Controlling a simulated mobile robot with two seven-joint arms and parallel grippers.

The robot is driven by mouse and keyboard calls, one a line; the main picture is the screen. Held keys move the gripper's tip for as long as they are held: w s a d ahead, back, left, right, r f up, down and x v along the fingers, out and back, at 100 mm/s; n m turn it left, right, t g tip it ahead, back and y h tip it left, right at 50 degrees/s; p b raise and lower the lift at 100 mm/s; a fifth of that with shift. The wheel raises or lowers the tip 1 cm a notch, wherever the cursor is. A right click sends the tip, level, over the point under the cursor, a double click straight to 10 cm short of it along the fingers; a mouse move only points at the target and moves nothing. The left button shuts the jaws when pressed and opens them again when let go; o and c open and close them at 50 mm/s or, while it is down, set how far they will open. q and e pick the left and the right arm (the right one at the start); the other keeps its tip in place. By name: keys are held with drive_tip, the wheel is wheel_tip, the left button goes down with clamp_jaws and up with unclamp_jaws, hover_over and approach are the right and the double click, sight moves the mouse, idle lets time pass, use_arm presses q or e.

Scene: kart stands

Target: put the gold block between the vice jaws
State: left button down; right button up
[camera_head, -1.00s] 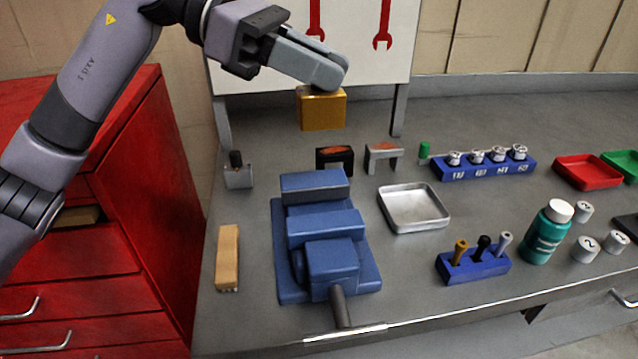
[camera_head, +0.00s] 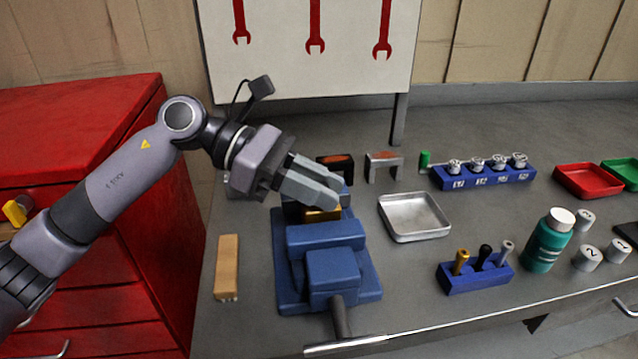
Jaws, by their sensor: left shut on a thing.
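The blue vice (camera_head: 335,275) stands on the grey bench with its handle toward the front edge. The gold block (camera_head: 322,214) is low at the gap between the vice's rear and front jaws, and only a small part of it shows. My left gripper (camera_head: 328,198) comes in from the left, directly above the vice, and is shut on the gold block. Its fingers hide most of the block and much of the rear jaw. I cannot tell whether the block touches the jaws or the vice bed. My right gripper is not in view.
A wooden bar (camera_head: 227,267) lies left of the vice. A silver tray (camera_head: 414,216) and a blue tool holder (camera_head: 475,275) are to its right. Two small brackets (camera_head: 384,166) stand behind. A teal bottle (camera_head: 548,240) stands farther right. A red cabinet (camera_head: 130,250) is at left.

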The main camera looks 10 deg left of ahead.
use_arm(q)
drive_tip(key=c, duration=0.9)
unclamp_jaws()
drive_tip(key=shift+a, duration=0.1)
drive_tip(key=b+v, duration=0.1)
drive_tip(key=v, duration=1.1)
drive_tip(key=shift+r+b, duration=0.1)
drive_tip(key=shift+b, duration=0.2)
